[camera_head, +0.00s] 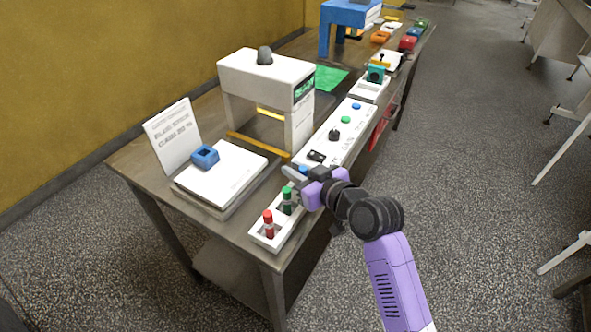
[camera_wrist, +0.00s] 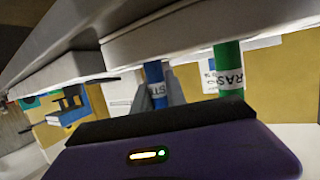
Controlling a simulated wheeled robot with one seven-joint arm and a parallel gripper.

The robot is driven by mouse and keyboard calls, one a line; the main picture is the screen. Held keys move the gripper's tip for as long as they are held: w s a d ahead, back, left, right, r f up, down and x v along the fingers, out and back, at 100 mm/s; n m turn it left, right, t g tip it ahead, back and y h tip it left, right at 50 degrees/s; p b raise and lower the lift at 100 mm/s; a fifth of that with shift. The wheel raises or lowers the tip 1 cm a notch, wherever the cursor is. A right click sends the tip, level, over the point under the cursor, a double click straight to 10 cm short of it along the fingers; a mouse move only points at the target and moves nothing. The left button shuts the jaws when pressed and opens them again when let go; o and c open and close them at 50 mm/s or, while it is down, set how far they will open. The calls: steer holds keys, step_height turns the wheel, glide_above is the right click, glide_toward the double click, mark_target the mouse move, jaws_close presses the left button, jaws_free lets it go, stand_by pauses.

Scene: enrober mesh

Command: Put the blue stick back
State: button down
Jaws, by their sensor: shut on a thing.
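The blue stick (camera_wrist: 153,73) has a white label and stands between my fingers in the wrist view. In the head view only its blue top (camera_head: 304,168) shows, at my gripper (camera_head: 297,177). My gripper is shut on the blue stick at the far end of the white rack (camera_head: 257,236). In the wrist view the stick's end meets the rack's edge (camera_wrist: 190,28); I cannot tell whether it is seated. A green stick (camera_head: 287,201) stands in the rack beside it, and it also shows in the wrist view (camera_wrist: 228,56).
A red stick (camera_head: 268,225) stands at the rack's near end. A white control panel (camera_head: 345,137) with buttons lies just beyond my gripper. A white arch-shaped machine (camera_head: 245,80) and a white board (camera_head: 222,178) with a blue block (camera_head: 205,157) stand to the left.

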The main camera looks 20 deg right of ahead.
steer(key=c, duration=1.3)
jaws_free()
steer(key=shift+f, duration=0.1)
steer(key=shift+c, duration=0.2)
steer(key=shift+r, duration=0.25)
steer(key=shift+s+d, duration=0.1)
steer(key=shift+s, duration=0.3)
steer(key=v, duration=1.1)
steer(key=shift+b, duration=0.35)
steer(key=shift+s, duration=0.15)
